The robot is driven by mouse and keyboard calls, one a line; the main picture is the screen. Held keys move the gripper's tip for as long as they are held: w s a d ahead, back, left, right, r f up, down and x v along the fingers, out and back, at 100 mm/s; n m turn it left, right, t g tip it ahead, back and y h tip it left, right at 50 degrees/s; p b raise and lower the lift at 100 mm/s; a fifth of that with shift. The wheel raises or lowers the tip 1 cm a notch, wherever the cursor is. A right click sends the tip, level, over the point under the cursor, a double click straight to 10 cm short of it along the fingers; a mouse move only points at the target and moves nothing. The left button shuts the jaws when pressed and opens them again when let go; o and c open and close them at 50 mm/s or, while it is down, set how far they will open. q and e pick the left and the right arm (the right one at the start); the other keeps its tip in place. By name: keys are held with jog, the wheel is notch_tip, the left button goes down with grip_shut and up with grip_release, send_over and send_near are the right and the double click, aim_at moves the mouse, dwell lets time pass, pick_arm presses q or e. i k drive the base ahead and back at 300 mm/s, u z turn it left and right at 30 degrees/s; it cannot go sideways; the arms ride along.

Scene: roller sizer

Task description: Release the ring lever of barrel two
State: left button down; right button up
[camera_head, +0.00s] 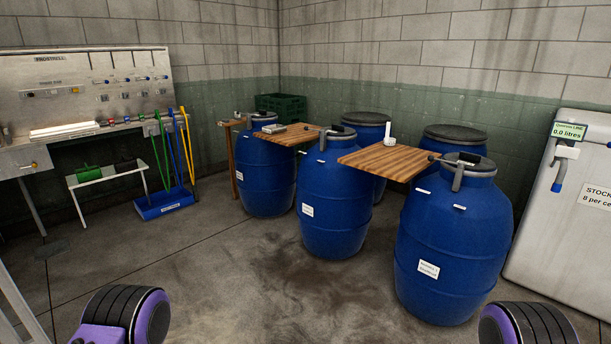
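Three blue barrels with white labels stand in a slanting front row: a near right one (450,245), a middle one (337,205) and a far left one (265,178). The label on the middle barrel (308,210) is too small to read, so I cannot confirm which is barrel two. A grey lever (323,138) stands bent at the middle barrel's rim. Similar grey levers show on the near right barrel (458,176) and on the far left barrel. Neither of my grippers is in view; only purple and black parts of my arms show at the bottom corners.
Wooden boards (392,158) adjoin the barrel tops; one bears a small white object (388,134). More blue barrels (454,139) stand behind. A white tank (565,215) is at right, a blue tray with brooms (163,204) at left. The concrete floor in front is clear.

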aim_at(307, 128)
jog(key=u, duration=0.65)
jog(key=i, duration=2.95)
jog(key=z, duration=1.1)
jog(key=i, duration=1.05)
jog(key=z, duration=0.7)
